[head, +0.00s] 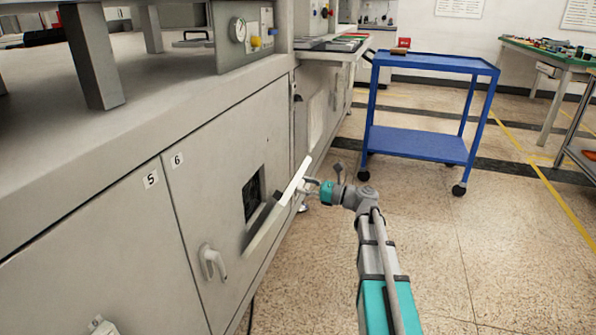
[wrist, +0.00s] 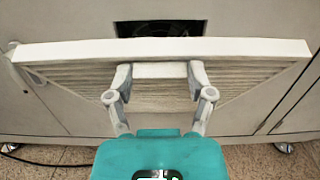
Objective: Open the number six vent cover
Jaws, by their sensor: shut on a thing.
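The number six vent cover (head: 268,222) is a pale louvred panel on the cabinet door marked 6 (head: 177,160). It stands tilted out from the door, with its top edge away from the dark vent opening (head: 251,194). In the wrist view the cover (wrist: 75,72) spans most of the picture, and the opening (wrist: 160,28) shows above its white edge. My gripper (head: 306,188) is at the cover's outer side. In the wrist view my gripper (wrist: 160,80) is shut on the cover near its middle. The exact contact is partly hidden by the fingers.
A door handle (head: 211,262) sticks out low on door six. Door five (head: 100,255) is to the left. A blue trolley (head: 420,142) stands on the floor ahead. The speckled floor (head: 470,260) at the right is clear.

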